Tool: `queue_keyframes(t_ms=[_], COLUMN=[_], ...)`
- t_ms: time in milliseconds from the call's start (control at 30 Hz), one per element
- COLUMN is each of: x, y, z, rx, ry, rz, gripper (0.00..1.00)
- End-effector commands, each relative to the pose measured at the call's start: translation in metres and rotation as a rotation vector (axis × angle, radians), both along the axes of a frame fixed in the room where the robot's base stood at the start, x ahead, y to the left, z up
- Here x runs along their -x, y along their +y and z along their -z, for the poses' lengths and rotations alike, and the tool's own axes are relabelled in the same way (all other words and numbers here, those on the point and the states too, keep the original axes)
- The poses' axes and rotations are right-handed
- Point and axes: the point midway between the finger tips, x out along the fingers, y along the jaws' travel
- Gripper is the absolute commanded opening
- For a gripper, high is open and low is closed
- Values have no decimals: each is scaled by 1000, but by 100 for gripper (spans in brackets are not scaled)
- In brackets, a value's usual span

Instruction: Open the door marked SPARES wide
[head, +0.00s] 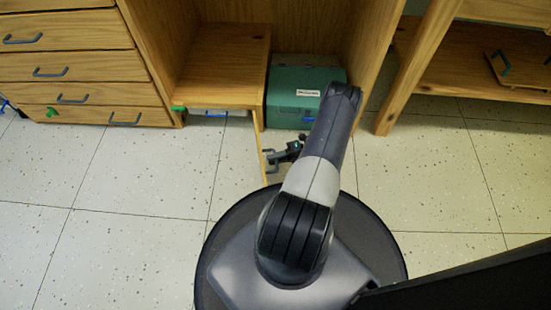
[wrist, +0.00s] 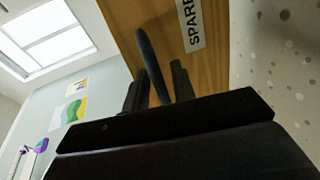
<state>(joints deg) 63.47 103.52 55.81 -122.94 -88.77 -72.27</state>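The SPARES door (head: 260,150) is a thin wooden panel seen almost edge-on in the head view. It stands swung out from the cabinet at about a right angle. In the wrist view its wood face (wrist: 212,80) carries a white SPARES label (wrist: 191,24), partly cut off. The door's grey bar handle (head: 269,160) also shows in the wrist view (wrist: 147,55). My gripper (head: 284,154) is on the right side of the door. Its two fingers (wrist: 158,88) are apart on either side of the handle, with narrow gaps visible. The handle's lower end is hidden.
A green box (head: 290,92) stands in the open bay right of the door. Drawers with grey handles (head: 60,73) are at the left. A wooden table (head: 440,60) stands at the right. The tiled floor (head: 140,170) left of the door is clear.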

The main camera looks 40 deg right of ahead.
Motion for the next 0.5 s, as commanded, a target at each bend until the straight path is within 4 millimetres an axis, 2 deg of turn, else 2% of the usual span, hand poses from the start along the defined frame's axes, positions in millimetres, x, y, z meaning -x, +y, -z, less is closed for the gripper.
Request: queue_keyframes(t_ms=[167,267,500], x=[1,6,31], y=[-1,-9,-48], z=[-1,-3,-13], rx=[-1,-1,1], ry=[0,0,-1], rz=[0,1,3], gripper=[25,25,25])
